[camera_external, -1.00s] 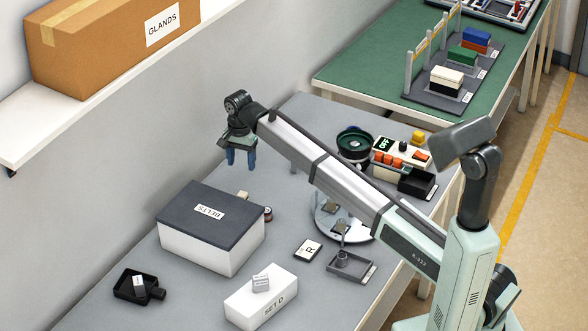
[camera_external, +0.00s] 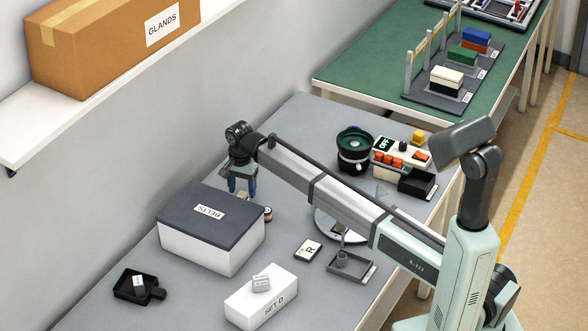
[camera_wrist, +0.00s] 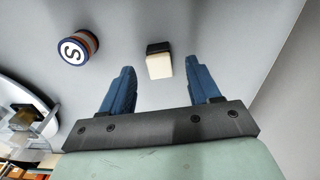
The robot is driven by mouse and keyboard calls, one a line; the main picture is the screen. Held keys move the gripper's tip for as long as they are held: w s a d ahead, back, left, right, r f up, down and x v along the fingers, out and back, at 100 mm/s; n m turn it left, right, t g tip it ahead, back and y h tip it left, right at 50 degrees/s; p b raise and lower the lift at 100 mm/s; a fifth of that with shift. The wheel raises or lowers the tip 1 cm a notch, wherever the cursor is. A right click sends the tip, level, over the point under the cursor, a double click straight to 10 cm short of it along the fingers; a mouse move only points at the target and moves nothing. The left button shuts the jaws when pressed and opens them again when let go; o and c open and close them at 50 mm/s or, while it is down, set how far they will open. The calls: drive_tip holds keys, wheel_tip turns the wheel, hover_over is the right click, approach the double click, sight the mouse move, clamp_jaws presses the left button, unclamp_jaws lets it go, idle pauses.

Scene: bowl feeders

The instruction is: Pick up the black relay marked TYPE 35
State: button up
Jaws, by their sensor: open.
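A small block (camera_wrist: 159,65) with a cream face and a black part shows between my fingers in the wrist view; I cannot read any marking on it. In the external view it is a small pale spot (camera_external: 243,196) behind the BELTS box, partly hidden by my fingers. My gripper (camera_external: 242,187) is open with blue fingers, and it also shows in the wrist view (camera_wrist: 160,72). The fingers do not touch the block. No TYPE 35 marking is legible.
The BELTS box (camera_external: 185,243) stands close to my gripper. A round piece marked S (camera_wrist: 73,50) lies near the block. A bowl feeder (camera_external: 354,160) and a control box stand at the right.

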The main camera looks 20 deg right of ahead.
sight(242, 194)
drive_tip(key=shift+f, duration=1.6)
drive_tip(key=shift+c, duration=0.2)
drive_tip(key=c, duration=1.1)
